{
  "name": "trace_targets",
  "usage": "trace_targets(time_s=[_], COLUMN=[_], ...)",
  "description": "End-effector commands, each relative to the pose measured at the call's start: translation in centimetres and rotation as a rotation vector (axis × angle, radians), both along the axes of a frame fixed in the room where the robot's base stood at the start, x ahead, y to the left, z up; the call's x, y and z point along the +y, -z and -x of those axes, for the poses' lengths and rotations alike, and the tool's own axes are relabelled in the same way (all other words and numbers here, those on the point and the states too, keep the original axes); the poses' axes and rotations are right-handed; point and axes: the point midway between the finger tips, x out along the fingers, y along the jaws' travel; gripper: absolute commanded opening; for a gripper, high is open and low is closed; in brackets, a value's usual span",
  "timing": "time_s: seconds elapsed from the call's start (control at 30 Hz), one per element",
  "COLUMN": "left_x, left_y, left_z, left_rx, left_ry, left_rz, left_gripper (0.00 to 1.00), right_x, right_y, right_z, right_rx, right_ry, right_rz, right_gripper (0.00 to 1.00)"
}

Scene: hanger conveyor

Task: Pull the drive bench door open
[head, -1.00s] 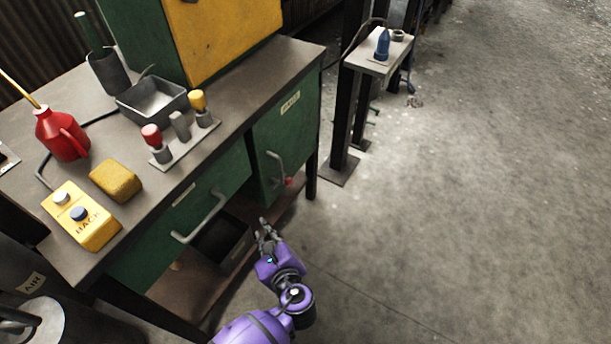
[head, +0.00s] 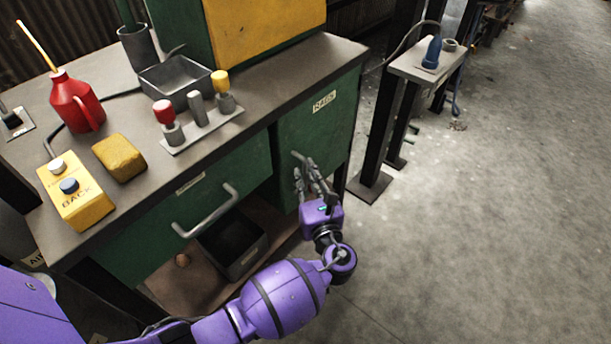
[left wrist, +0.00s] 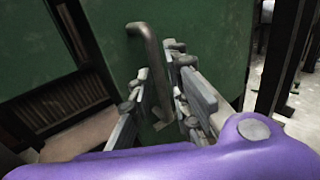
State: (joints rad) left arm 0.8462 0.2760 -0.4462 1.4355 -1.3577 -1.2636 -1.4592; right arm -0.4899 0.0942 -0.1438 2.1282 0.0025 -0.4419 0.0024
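The drive bench door (head: 322,128) is a green panel with a small label, at the right end of the bench; it looks closed. It also fills the upper left wrist view (left wrist: 205,28). Its grey bar handle (head: 297,155) is mostly hidden behind my fingers in the head view. My left gripper (head: 312,172) is in front of the door, at the handle. In the left wrist view the handle (left wrist: 152,60) runs down between the fingers of my left gripper (left wrist: 160,92), which are spread on both sides of it. Whether they touch it I cannot tell. My right gripper is not in view.
A green drawer (head: 170,205) with a bar handle is left of the door, above an open dark bin (head: 232,247). The bench top (head: 255,85) holds a red oil can (head: 76,103), levers and a yellow button box (head: 75,190). The floor (head: 470,230) to the right is clear.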

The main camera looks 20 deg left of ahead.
Motion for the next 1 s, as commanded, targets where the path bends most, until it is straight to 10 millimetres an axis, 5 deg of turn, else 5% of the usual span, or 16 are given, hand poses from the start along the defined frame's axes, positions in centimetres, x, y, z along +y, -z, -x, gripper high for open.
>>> trace_targets(time_s=[0.33,0.5,1.0], left_x=[0.46,0.44,0.20], left_y=[-0.05,-0.03,0.06], left_z=[-0.61,-0.58,-0.50], left_rx=[0.000,-0.001,0.001], left_ry=[0.000,0.000,-0.013], left_rz=[0.000,0.001,0.002], left_gripper=[0.17,0.00,0.00], right_x=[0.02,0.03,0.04], right_y=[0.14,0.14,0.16], right_z=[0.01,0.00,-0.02], right_rx=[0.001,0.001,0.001], right_ry=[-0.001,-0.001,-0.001], right_rz=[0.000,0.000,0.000], right_gripper=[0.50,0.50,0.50])
